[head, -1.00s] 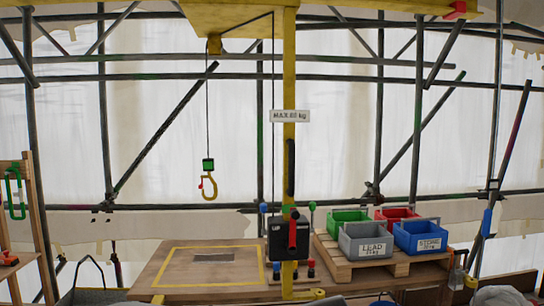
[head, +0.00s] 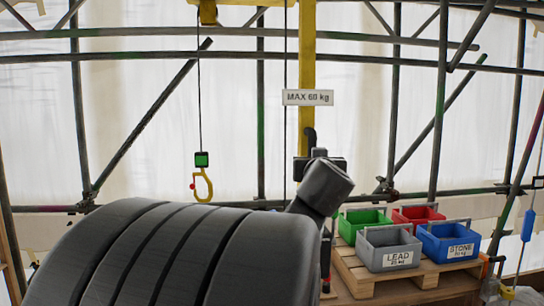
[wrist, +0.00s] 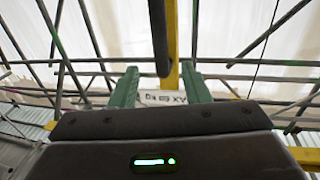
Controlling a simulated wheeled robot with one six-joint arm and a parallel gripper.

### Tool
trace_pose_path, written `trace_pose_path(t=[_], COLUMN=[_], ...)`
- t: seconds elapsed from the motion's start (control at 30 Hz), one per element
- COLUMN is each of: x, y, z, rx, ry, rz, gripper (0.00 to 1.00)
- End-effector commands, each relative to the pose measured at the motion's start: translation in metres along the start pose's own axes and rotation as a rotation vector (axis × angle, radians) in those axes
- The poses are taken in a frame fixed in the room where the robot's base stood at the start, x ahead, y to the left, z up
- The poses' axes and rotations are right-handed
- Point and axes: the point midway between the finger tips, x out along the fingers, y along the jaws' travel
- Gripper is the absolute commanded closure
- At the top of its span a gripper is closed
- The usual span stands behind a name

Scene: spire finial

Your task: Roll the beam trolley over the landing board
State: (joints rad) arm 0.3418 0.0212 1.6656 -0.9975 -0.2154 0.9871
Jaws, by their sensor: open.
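The yellow trolley block (head: 208,12) is at the top left of the head view, cut by the edge. A rope hangs from it to a yellow hook (head: 204,186) with a green block above. The yellow post (head: 307,75) bears a "MAX 60 kg" sign (head: 307,97). My gripper (wrist: 160,84) is open, its two green fingers pointing toward the post. A dark upright bar (wrist: 158,40) shows between and beyond the fingers; I cannot tell whether they touch it. My dark arm covers the lower left of the head view and hides the landing board.
A pallet (head: 357,277) at the right bears a grey LEAD crate (head: 388,262), a blue STONE crate (head: 447,256), a green crate (head: 365,229) and a red crate (head: 418,212). Scaffold tubes (head: 240,58) cross behind the post.

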Motion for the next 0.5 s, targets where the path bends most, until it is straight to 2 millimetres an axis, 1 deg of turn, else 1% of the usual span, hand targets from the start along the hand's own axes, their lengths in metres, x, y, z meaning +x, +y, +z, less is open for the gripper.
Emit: trace_pose_path(t=[0.03, 0.1, 0.5], x=[0.01, 0.022, 0.091], y=[-0.001, 0.0, 0.0], z=[0.004, 0.004, 0.003], rx=[0.001, 0.0, 0.0], ry=[-0.003, -0.003, -0.003], rz=[-0.001, -0.001, 0.0], gripper=[0.57, 0.57, 0.57])
